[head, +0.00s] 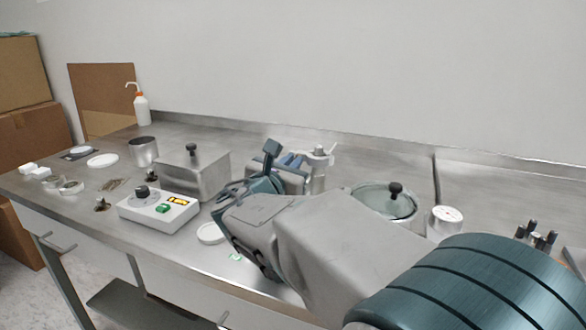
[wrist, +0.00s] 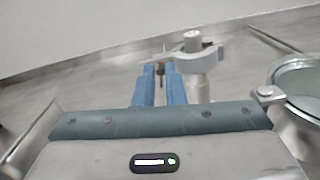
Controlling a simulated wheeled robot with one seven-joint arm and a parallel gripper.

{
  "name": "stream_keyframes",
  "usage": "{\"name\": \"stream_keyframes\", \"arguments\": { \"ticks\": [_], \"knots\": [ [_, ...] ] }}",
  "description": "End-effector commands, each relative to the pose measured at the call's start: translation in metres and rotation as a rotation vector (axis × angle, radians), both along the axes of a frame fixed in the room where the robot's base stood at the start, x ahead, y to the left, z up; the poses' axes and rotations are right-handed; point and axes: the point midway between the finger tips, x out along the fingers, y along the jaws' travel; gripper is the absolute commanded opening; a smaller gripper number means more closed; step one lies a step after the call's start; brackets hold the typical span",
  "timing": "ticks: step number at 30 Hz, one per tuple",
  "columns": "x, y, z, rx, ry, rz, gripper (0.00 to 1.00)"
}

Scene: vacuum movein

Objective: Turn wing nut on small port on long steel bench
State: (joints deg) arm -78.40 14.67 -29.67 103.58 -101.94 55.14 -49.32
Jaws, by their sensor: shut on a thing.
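The small port (wrist: 197,62) is a pale metal upright with a clamp around its top, just right of my fingers in the wrist view. It also shows in the head view (head: 319,160), partly hidden behind my gripper. The wing nut (wrist: 160,60) sits at the left side of the clamp, between the tips of my blue fingers, which cover much of it. My gripper (wrist: 161,72) is shut on the wing nut. In the head view my gripper (head: 292,161) reaches the port's left side, and the nut cannot be made out there.
The long steel bench (head: 110,205) runs along the wall. A glass-lidded vessel (head: 385,203) and a metal cylinder with a dial (head: 445,218) stand right of the port. A steel box (head: 195,178) and a white control unit (head: 158,210) stand left of my gripper.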

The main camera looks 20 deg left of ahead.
Motion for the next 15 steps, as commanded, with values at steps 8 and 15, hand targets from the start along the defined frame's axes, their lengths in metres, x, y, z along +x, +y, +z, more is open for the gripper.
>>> {"name": "stream_keyframes", "arguments": {
  "ticks": [8, 15],
  "knots": [
    [0.0006, -0.0017, -0.0061, 0.244, -0.021, -0.001, 0.0],
    [0.0005, -0.0023, -0.0065, 0.466, -0.039, -0.002, 0.0]
  ]
}}
